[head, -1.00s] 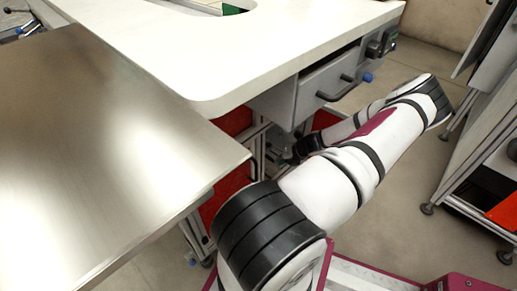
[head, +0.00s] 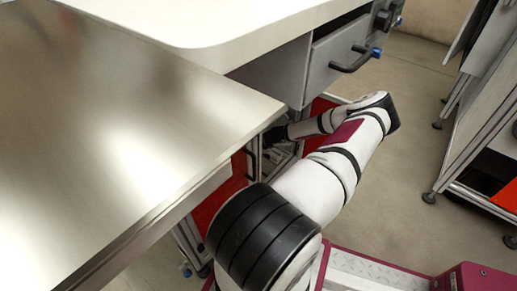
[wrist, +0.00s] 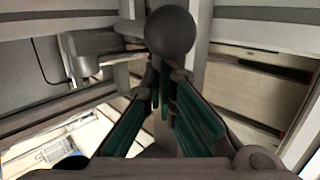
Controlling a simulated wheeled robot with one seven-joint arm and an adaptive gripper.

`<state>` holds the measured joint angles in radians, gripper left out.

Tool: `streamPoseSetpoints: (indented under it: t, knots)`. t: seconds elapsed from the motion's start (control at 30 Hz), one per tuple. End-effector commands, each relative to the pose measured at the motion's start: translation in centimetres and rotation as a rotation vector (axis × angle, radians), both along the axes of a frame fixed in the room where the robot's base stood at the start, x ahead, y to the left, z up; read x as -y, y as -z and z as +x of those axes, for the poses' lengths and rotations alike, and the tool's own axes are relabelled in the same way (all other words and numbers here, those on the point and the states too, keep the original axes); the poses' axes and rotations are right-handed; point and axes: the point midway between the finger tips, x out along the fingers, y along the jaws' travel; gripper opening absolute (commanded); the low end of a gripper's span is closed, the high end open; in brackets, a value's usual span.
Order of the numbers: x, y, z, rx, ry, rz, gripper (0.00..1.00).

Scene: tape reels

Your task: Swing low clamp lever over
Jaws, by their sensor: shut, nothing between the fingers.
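The clamp lever's round dark grey ball knob (wrist: 171,30) is at the top middle of the wrist view. My gripper (wrist: 163,82) shows below it in the wrist view, its green-padded fingers converging toward the knob. The fingers are shut with nothing between them. The fingertips are just below the knob in the picture; I cannot tell whether they touch it. Most of the lever's stem and its pivot are hidden behind the fingers. In the head view, my forearm reaches under the worktops, and the gripper and lever cannot be made out there.
A grey drawer (head: 340,58) with a dark handle is above the forearm. A grey block (wrist: 90,48) and frame bars surround the knob. Open floor (head: 420,110) lies to the right.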

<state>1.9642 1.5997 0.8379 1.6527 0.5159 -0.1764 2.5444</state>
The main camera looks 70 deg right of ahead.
Motion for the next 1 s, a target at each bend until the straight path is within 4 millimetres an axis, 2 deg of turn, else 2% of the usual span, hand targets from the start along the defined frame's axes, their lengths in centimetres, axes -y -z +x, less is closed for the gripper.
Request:
streamPoseSetpoints:
  t: [0.03, 0.23, 0.77, 1.0]
  knots:
    - [0.3, 0.9, 0.4, -0.002, -0.002, -0.001, 0.0]
    - [0.9, 2.2, 1.6, -0.002, -0.001, -0.002, 0.0]
    - [1.1, 2.5, 2.1, -0.001, 0.0, -0.001, 0.0]
    - [1.5, 3.5, 3.1, -0.001, -0.001, 0.0, 0.0]
